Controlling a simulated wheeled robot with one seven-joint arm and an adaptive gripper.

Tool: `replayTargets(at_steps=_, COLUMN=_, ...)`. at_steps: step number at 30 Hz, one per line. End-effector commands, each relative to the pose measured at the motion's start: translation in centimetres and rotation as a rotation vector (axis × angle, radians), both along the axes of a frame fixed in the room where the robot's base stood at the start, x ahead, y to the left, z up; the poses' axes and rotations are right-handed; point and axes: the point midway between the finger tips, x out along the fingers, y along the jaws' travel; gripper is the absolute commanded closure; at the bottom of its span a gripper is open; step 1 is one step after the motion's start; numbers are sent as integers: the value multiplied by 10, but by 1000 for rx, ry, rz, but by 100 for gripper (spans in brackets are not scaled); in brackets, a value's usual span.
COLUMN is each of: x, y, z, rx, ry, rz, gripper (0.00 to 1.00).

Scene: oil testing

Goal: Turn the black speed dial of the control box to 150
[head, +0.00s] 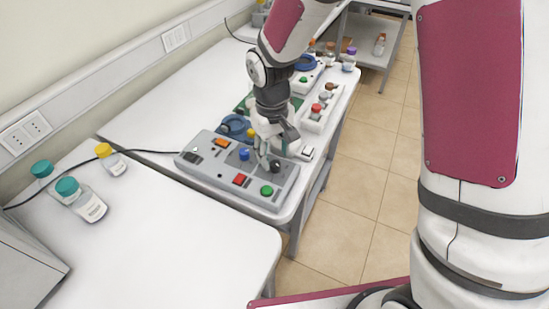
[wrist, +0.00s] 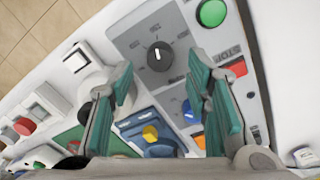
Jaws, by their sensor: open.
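The grey control box (head: 205,166) lies on the white table in the head view, and its panel (wrist: 190,25) fills the upper right of the wrist view. The black speed dial (wrist: 159,56) is round with a white pointer mark and a printed scale around it; the numbers are too small to read. It also shows in the head view (head: 275,166), just below my gripper (head: 268,152). In the wrist view my gripper (wrist: 160,66) is open, with one teal-padded finger on each side of the dial. I see no contact; the height above it is unclear.
The box also carries a green button (wrist: 211,13), a red switch (wrist: 236,67), an orange switch (head: 221,142) and a blue knob (head: 244,154). Other devices (head: 318,114) stand close behind it. Capped bottles (head: 83,200) stand on the left of the near table.

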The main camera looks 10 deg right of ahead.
Motion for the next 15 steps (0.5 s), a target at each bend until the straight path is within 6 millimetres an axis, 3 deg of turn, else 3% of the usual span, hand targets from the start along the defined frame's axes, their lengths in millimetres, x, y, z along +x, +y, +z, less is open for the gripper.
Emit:
replayTargets(at_steps=3, x=1, y=1, z=27, rx=2, ry=-7, rz=-2, gripper=56)
replayTargets(at_steps=9, x=0, y=2, z=64, rx=2, ry=-5, rz=-3, gripper=56)
replayTargets(at_steps=15, x=-1, y=3, z=83, rx=0, ry=-1, rz=-1, gripper=56)
